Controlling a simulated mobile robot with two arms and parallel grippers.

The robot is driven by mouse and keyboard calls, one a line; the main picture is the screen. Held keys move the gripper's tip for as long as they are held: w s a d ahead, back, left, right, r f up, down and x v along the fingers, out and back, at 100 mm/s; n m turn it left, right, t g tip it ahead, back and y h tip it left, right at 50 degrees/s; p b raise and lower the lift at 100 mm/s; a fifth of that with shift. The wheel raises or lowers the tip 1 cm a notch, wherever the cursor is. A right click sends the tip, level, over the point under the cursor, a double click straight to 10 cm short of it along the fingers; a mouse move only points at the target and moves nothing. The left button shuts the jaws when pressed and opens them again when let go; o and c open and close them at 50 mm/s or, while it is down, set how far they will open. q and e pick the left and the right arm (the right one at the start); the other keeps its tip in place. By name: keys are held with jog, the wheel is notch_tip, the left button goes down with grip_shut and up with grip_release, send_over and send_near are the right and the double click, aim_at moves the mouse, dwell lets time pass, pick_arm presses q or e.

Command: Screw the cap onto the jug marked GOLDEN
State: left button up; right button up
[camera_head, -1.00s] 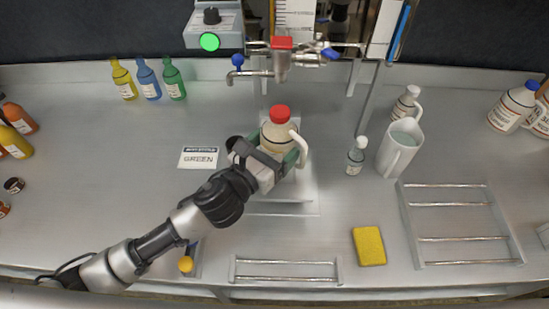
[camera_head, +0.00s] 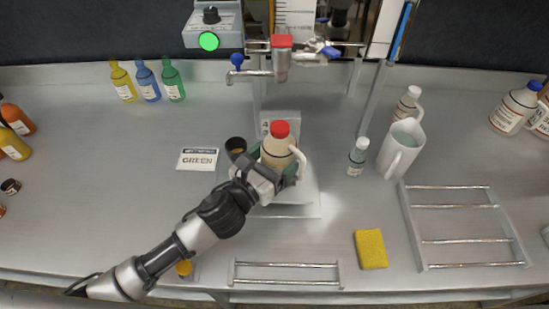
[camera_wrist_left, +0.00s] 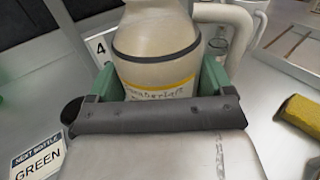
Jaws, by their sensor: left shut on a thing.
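A beige jug (camera_head: 275,151) with a red cap (camera_head: 280,129) on top stands upright on the scale-like plate (camera_head: 310,190) below the tap. My left gripper (camera_head: 274,164) is shut around the jug's body, with green fingers on either side. In the left wrist view the jug (camera_wrist_left: 155,50) fills the middle, with a yellow-edged label whose small writing I cannot read as GOLDEN. Its cap is out of that view. Whether the red cap is screwed tight cannot be told. My right gripper is not in view.
A tap (camera_head: 250,73) hangs behind the jug. A dark round cup or cap (camera_head: 235,146) sits left of it, near my gripper. A white pitcher (camera_head: 399,150) and small bottle (camera_head: 357,157) stand to the right. A yellow sponge (camera_head: 370,249) and wire rack (camera_head: 465,228) lie nearer the front.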

pick_arm(q)
jog(key=shift+f, duration=0.2)
jog(key=o, duration=1.7)
jog(key=shift+o, duration=0.2)
jog(key=shift+r, duration=0.1)
jog(key=shift+r+p, duration=0.3)
jog(key=shift+r, duration=0.15)
jog(key=b+v, duration=0.1)
jog(key=v, duration=1.1)
jog(key=shift+b, duration=0.3)
jog(key=shift+s+f, duration=0.1)
jog(key=shift+f, duration=0.05)
